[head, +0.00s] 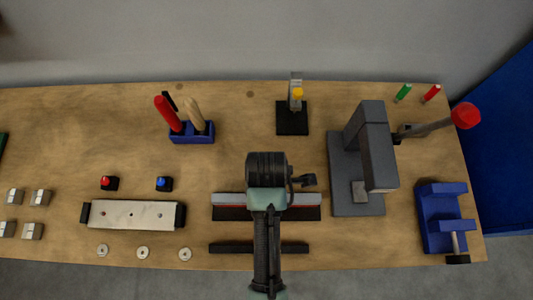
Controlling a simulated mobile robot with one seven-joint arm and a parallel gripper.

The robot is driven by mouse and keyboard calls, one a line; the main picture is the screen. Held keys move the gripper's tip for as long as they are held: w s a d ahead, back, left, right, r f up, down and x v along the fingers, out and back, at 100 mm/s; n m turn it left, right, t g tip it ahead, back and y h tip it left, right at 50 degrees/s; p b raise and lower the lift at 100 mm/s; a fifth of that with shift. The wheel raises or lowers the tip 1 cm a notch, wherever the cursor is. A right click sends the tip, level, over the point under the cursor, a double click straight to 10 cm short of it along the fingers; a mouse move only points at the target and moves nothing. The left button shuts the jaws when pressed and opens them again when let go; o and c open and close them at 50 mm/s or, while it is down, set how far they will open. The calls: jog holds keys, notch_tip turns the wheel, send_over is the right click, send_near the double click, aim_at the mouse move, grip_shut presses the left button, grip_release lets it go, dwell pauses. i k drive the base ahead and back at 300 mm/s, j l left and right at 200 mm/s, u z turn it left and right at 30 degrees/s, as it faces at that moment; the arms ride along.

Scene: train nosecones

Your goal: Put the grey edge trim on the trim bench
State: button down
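A long dark holder (228,213) lies near the front middle of the wooden bench (330,235). Along it run a grey strip (228,197), which looks like the grey edge trim, and a thin red line. A separate dark bar (230,247) lies in front of it, close to the front edge. My arm reaches in from the front over the middle of both, and its dark wrist (267,165) is just behind the holder. The wrist hides my gripper's fingers, so neither their opening nor any hold shows.
A grey press (345,180) stands close on the right, with a blue vise (438,215) beyond it. A black-based clamp (292,120) and a blue tool rack (192,136) stand behind. A pale metal plate (133,214) lies on the left with washers in front.

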aim_at(138, 172)
jog(key=i+j, duration=0.1)
jog(key=j, duration=0.5)
jog(key=i+j, duration=0.1)
jog(key=j, duration=1.1)
jog(key=i, duration=0.05)
